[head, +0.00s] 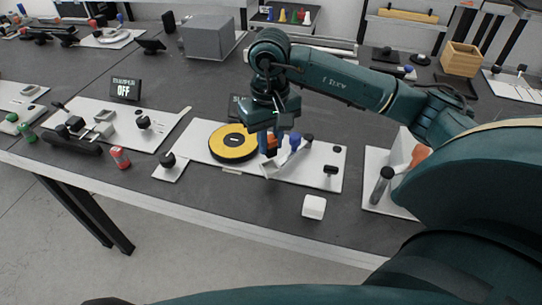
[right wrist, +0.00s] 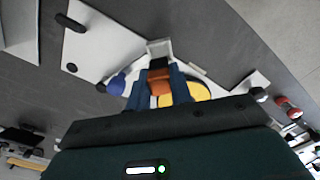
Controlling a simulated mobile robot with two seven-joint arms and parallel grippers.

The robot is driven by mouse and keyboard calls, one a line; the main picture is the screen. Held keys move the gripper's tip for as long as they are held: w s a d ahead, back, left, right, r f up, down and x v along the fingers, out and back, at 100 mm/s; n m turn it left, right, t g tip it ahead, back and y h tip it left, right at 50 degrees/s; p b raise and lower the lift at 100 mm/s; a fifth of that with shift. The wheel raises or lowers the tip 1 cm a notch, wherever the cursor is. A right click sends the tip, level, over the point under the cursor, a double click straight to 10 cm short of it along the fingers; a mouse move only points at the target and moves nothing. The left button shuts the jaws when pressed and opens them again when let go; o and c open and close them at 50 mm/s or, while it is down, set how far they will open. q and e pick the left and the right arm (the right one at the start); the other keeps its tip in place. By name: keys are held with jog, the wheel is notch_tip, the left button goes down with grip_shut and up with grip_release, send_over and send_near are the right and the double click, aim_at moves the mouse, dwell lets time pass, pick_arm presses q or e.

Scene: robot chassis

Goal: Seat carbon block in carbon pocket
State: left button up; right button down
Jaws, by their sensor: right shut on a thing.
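My right gripper (head: 268,138) points down over the white board (head: 318,178), just right of the yellow and black disc (head: 233,142). Its fingers are shut on a small orange and dark block, which I take as the carbon block; it shows between the fingers in the right wrist view (right wrist: 160,84). A small grey open holder (head: 271,170), apparently the carbon pocket, lies just in front of the fingers. It also shows beyond the block in the right wrist view (right wrist: 159,47). My left gripper is not in view.
A white cube (head: 314,207) lies near the table's front edge. A red cylinder (head: 120,158) lies left.

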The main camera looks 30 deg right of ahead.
aim_at(270, 156)
jog(key=shift+f, duration=2.35)
jog(key=shift+f, duration=0.2)
jog(key=c, duration=1.3)
grip_release()
jog(key=shift+r, duration=0.1)
jog(key=shift+o, duration=0.2)
notch_tip(270, 156, up, 12)
jog(key=shift+r, duration=0.15)
